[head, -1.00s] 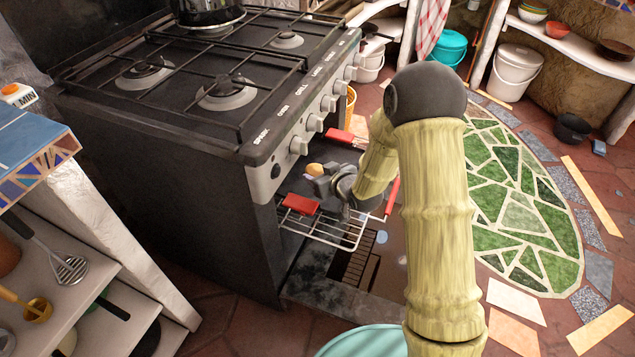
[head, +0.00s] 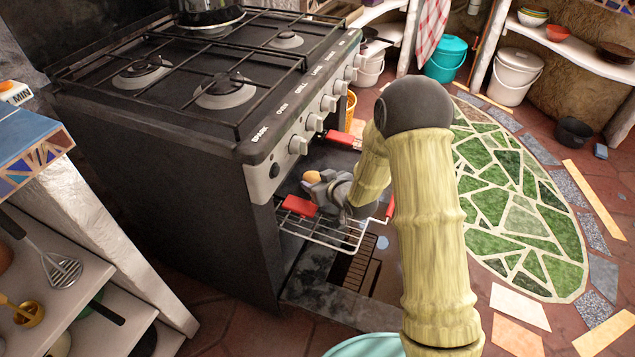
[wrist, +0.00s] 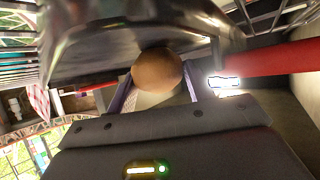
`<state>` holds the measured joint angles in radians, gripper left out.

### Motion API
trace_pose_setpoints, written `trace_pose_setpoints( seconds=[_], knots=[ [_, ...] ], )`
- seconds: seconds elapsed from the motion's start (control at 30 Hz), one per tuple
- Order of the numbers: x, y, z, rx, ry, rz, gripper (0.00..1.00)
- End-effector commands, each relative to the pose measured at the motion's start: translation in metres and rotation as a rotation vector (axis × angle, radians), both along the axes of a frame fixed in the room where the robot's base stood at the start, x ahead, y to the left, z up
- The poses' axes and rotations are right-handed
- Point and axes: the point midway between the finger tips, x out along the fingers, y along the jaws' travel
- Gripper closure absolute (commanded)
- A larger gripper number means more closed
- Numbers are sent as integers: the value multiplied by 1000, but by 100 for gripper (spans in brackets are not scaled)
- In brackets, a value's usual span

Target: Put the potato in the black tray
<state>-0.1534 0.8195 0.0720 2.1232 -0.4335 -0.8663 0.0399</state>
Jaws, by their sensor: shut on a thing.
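The potato (wrist: 157,70) is round and brown and sits between my gripper's fingers in the wrist view. In the head view the potato (head: 312,177) shows as a small tan shape at the tip of my gripper (head: 318,180). My gripper is shut on it, at the open front of the oven, above the wire rack. A dark tray-like surface (wrist: 90,50) is right beside the potato in the wrist view, and I take it to be the black tray. I cannot tell whether the potato touches it. In the head view my gripper and the stove hide most of it.
The stove (head: 190,150) stands at left with its oven open. A wire rack (head: 325,230) with red grips (head: 299,206) sticks out of it. A shelf unit (head: 110,240) is at the left. The floor with the green mosaic (head: 515,210) is clear at right.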

Motion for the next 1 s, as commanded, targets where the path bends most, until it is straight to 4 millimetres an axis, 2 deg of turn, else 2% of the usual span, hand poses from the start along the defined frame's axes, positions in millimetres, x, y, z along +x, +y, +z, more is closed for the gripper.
trace_pose_setpoints(
  seconds=[0.07,0.1,0.2,0.47,0.67,1.0],
  knots=[
    [0,0,-2,1,-1,0,74],
    [0,0,-3,0,0,0,46],
    [0,0,-2,0,0,0,26],
    [0,0,-2,0,0,0,26],
    [-5,-4,6,0,0,0,26],
    [-49,-35,36,-1,1,-2,26]
  ],
)
